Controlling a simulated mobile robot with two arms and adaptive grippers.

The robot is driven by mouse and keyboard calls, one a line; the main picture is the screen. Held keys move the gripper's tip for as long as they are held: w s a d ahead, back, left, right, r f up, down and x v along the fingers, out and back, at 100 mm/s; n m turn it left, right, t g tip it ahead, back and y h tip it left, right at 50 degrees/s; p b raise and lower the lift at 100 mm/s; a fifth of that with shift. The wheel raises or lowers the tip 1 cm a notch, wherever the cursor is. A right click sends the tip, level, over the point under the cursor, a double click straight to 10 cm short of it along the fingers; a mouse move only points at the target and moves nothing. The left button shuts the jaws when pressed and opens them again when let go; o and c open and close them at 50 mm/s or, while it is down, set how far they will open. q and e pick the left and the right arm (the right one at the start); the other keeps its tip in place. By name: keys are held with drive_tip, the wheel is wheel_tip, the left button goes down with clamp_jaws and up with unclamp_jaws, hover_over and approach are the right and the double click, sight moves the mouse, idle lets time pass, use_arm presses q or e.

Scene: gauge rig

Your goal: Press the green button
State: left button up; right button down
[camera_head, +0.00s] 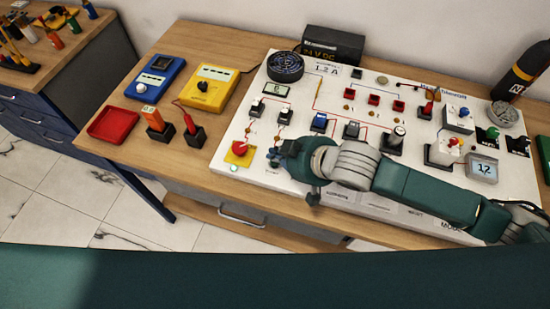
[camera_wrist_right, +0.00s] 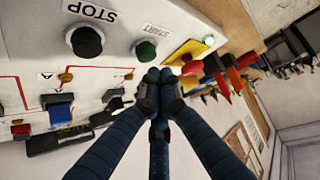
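The green button (camera_wrist_right: 146,50) is a round dome on the white panel (camera_wrist_right: 120,65) in the wrist view, beside the yellow plate with a red knob (camera_wrist_right: 190,55). My right gripper (camera_wrist_right: 159,84) has its dark fingers together with nothing visible between them. Its tips appear just below and right of the green button in that view; I cannot tell the gap in depth. In the head view my right gripper (camera_head: 275,156) is over the panel's front left part, right of the yellow plate (camera_head: 238,153). I cannot make out the green button there. My left gripper is not in view.
A black round button (camera_wrist_right: 86,41) by the STOP label is beside the green one. Switches and sockets cover the panel. Left of it on the wooden table are a red tray (camera_head: 112,126), an orange block (camera_head: 153,118) and yellow (camera_head: 205,90) and blue meters (camera_head: 155,77).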

drive_tip(key=shift+f, duration=0.1)
idle(0.4)
drive_tip(key=shift+f, duration=0.3)
drive_tip(key=shift+f, duration=0.5)
idle(0.9)
drive_tip(key=shift+r+p, duration=0.9)
drive_tip(key=shift+p, duration=0.2)
drive_tip(key=shift+r, duration=0.1)
wheel_tip(320, 180, up, 5)
drive_tip(key=p, duration=0.5)
drive_tip(key=shift+p, duration=0.4)
